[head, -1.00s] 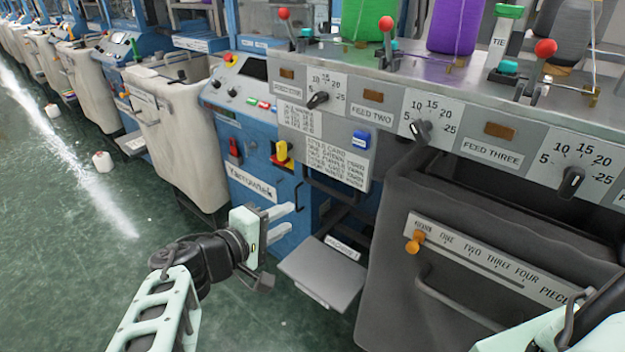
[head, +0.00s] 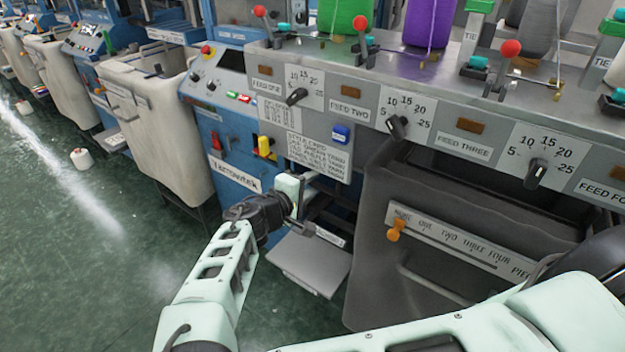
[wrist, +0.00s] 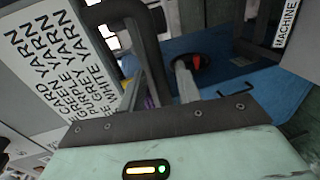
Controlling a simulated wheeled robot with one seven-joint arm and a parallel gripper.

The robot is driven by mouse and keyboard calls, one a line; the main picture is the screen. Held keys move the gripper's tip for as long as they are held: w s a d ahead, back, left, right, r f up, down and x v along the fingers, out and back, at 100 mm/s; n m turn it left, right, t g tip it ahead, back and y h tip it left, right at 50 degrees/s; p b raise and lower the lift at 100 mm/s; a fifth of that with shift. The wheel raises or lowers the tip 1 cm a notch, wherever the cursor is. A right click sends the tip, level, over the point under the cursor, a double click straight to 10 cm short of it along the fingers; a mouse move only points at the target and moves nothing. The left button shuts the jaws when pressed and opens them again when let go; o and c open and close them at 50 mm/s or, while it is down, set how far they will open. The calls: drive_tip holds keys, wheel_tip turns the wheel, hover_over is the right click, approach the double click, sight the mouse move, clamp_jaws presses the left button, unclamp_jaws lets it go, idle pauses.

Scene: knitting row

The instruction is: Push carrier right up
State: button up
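No part is legibly labelled as the carrier, and I cannot tell which one it is. My gripper (head: 312,178) is in front of the machine, below the white yarn card (head: 318,155) and above a grey shelf (head: 310,262). In the wrist view its two fingers stand apart, and a dark bent bar (wrist: 146,45) shows between or just beyond them. I cannot tell whether they touch it. A yellow lever (head: 264,147) and a red lever (head: 216,142) are on the blue panel to the left. A red and black part (wrist: 203,63) shows beyond the fingers in the wrist view.
Feed dials (head: 396,126) and red-knobbed levers (head: 361,23) are above. A cream bin (head: 150,130) stands left.

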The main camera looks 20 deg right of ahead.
drive_tip(key=shift+w+d+f, duration=0.15)
drive_tip(key=shift+w+d, duration=0.25)
drive_tip(key=shift+d, duration=0.15)
clamp_jaws()
wheel_tip(320, 180, up, 41)
drive_tip(key=p, duration=1.8)
drive_tip(key=shift+f, duration=0.2)
drive_tip(key=shift+w+r, duration=0.1)
unclamp_jaws()
